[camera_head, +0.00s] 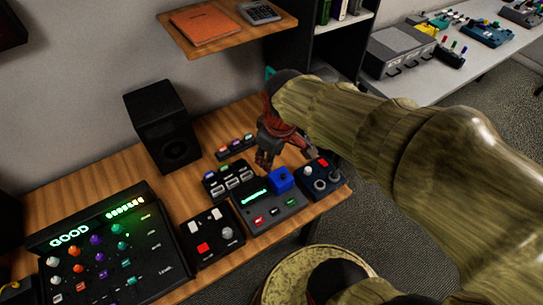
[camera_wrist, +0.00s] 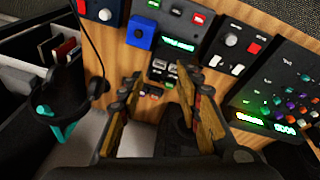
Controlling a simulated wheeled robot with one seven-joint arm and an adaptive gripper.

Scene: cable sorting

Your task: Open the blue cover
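The blue cover (camera_head: 281,179) is a small blue block at the upper right of a black box (camera_head: 262,212) with a green lit display. It looks closed. In the wrist view the blue cover (camera_wrist: 140,32) shows a round mark on its face, beyond my fingertips and to their left. My gripper (camera_head: 287,156) hangs just behind and above the cover, apart from it. In the wrist view my gripper (camera_wrist: 156,84) has its two fingers spread, with nothing between them.
Close around are a box with a red button (camera_head: 320,178), a box with white switches (camera_head: 228,182), another button box (camera_head: 211,236) and a large lit panel (camera_head: 105,250). A black speaker (camera_head: 162,122) stands behind on the left. A wooden shelf (camera_head: 230,48) overhangs the back.

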